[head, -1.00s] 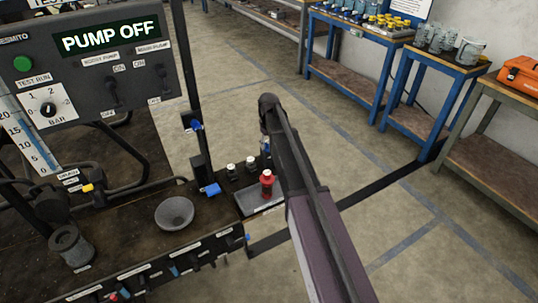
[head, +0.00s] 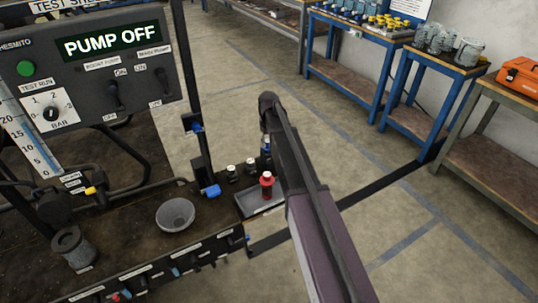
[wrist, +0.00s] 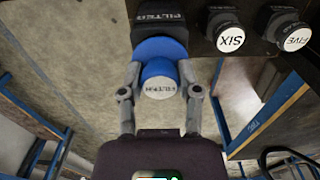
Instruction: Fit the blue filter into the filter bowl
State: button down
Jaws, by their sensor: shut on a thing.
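In the wrist view my gripper (wrist: 158,90) is shut on a blue round part with a white end face marked FILTER, the blue filter (wrist: 158,72). One finger is on each side of it. It lies right up against a black block (wrist: 160,15) marked FILTER; I cannot tell whether it is seated in it or only in front of it. In the head view my arm covers the gripper, and only a blue sliver (head: 265,146) shows beside it. I cannot tell for sure which part is the filter bowl.
Two white-capped knobs marked SIX (wrist: 230,38) and FIVE (wrist: 296,38) stand close beside the block. A red bottle-like part (head: 267,185) stands in a grey tray (head: 250,206). A grey dish (head: 175,214) lies on the bench. The panel (head: 100,65) reads PUMP OFF. Open floor lies to the right.

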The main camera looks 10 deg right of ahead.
jog(key=shift+r+p, duration=1.95)
jog(key=shift+r, duration=0.15)
jog(key=shift+r+p, duration=0.65)
jog(key=shift+r+p, duration=2.45)
jog(key=shift+r, duration=0.15)
jog(key=shift+d, duration=0.1)
